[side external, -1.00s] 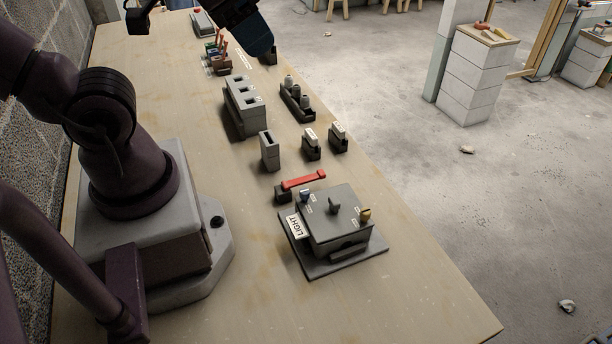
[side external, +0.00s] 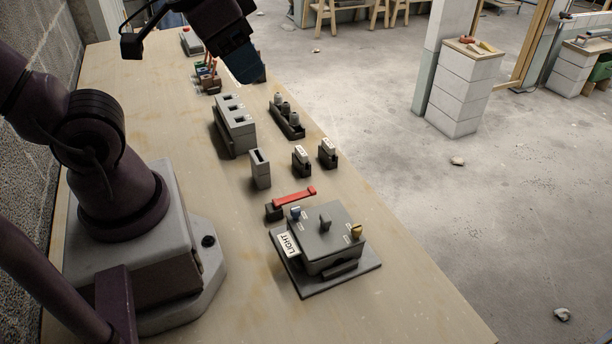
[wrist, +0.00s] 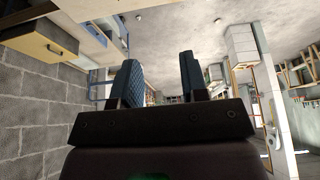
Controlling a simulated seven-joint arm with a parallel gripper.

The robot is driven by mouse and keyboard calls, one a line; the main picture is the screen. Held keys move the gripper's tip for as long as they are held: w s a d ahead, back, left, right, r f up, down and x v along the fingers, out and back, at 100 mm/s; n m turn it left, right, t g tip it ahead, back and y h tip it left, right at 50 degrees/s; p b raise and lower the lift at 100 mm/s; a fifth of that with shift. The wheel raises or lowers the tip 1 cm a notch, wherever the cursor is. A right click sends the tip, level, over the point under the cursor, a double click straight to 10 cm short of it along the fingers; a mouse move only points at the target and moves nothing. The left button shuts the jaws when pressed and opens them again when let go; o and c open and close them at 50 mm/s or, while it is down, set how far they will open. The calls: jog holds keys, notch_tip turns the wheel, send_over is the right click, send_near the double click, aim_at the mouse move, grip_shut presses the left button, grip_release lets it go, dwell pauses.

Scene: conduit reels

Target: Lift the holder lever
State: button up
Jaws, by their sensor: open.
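A red lever (side external: 295,197) lies nearly flat on a small dark base (side external: 273,212) behind the grey box marked LIGHT, in the side view. I take it to be the holder lever. My gripper (side external: 243,68) is high and far down the bench from it, beyond the grey slotted block, and nothing touches the lever. In the wrist view my gripper (wrist: 160,78) has its two blue fingers apart with nothing between them. The lever does not show in the wrist view.
The grey LIGHT box (side external: 325,240) has knobs on top. A grey slotted block (side external: 233,128), a small upright holder (side external: 260,168), two dark pieces with light tops and a dark rack (side external: 286,118) stand along the bench (side external: 400,290). The bench's near right is clear.

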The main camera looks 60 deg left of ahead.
jog(key=w+a+f+g, duration=0.2)
jog(key=w+f+g, duration=0.3)
jog(key=w+f, duration=0.3)
jog(key=g, duration=0.3)
send_over(313, 189)
jog(key=w+x, duration=0.1)
jog(key=x, duration=0.3)
jog(key=w+x, duration=0.1)
jog(key=x, duration=0.4)
jog(key=w+x, duration=0.1)
jog(key=x, duration=0.3)
jog(key=shift+x, duration=0.8)
jog(key=shift+t, duration=0.5)
jog(key=shift+w+f, duration=0.2)
jog(key=shift+f, duration=1.3)
jog(key=shift+w+f, duration=0.15)
jog(key=shift+f, duration=1.35)
jog(key=shift+w+f, duration=0.2)
jog(key=shift+f, duration=1.35)
jog(key=c, duration=0.5)
jog(key=shift+c, duration=0.2)
